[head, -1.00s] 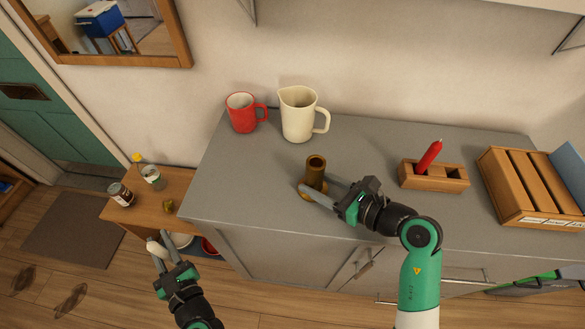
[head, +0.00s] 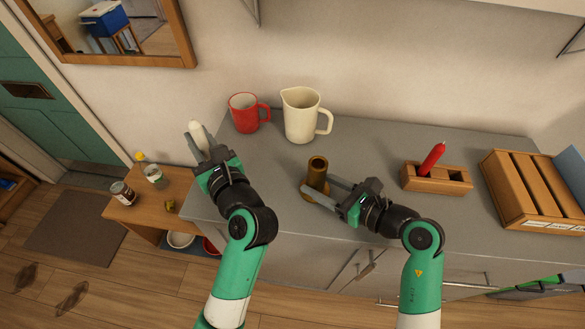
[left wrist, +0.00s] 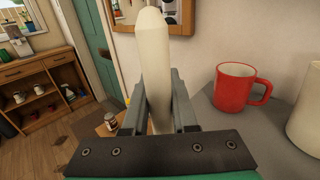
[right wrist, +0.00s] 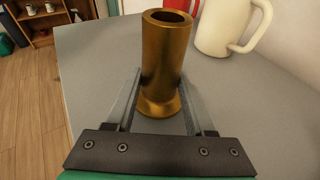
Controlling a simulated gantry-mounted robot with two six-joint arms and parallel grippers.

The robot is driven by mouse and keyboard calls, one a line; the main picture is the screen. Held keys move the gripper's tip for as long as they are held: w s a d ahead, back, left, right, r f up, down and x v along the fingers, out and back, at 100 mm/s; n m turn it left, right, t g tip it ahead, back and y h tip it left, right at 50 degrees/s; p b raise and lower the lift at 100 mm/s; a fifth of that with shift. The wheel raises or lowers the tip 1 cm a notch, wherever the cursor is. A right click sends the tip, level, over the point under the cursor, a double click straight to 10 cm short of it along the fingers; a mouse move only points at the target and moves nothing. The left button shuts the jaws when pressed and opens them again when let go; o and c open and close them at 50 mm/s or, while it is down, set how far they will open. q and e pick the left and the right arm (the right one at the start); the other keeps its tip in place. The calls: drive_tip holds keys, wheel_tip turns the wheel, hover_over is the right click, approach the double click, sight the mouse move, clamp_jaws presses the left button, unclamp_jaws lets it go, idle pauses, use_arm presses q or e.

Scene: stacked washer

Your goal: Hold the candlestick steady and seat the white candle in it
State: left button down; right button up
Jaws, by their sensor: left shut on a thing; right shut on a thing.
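The white candle (head: 199,135) is upright in my left gripper (head: 201,155), which is shut on it at the left end of the grey counter. In the left wrist view the candle (left wrist: 153,70) rises between the fingers with its rounded tip up. The brass candlestick (head: 317,172) stands upright on the counter near its front, with its open socket facing up. My right gripper (head: 322,192) is shut on its lower part from the right. The right wrist view shows the candlestick (right wrist: 164,60) between the fingers, its socket empty. The candle is left of the candlestick and apart from it.
A red mug (head: 243,113) and a cream pitcher (head: 301,116) stand behind, near the wall. A wooden holder (head: 437,179) with a red candle (head: 432,158) and a slatted wooden box (head: 530,190) are on the right. A low wooden table (head: 150,210) with jars is at left.

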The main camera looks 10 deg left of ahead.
use_arm(q)
drive_tip(key=w+d+r+m+t+h, duration=0.1)
drive_tip(key=d+r+m+t+h, duration=0.25)
drive_tip(key=d, duration=0.85)
drive_tip(key=w+d+r+m+t+h, duration=0.1)
drive_tip(key=w+d+r+m+h, duration=0.15)
drive_tip(key=d+r+h, duration=0.65)
drive_tip(key=d+f+y, duration=0.3)
drive_tip(key=f+y, duration=0.1)
drive_tip(key=f, duration=0.8)
drive_tip(key=shift+s+f, duration=0.25)
drive_tip(key=shift+s, duration=0.2)
drive_tip(key=shift+f, duration=0.1)
drive_tip(key=c, duration=0.7)
unclamp_jaws()
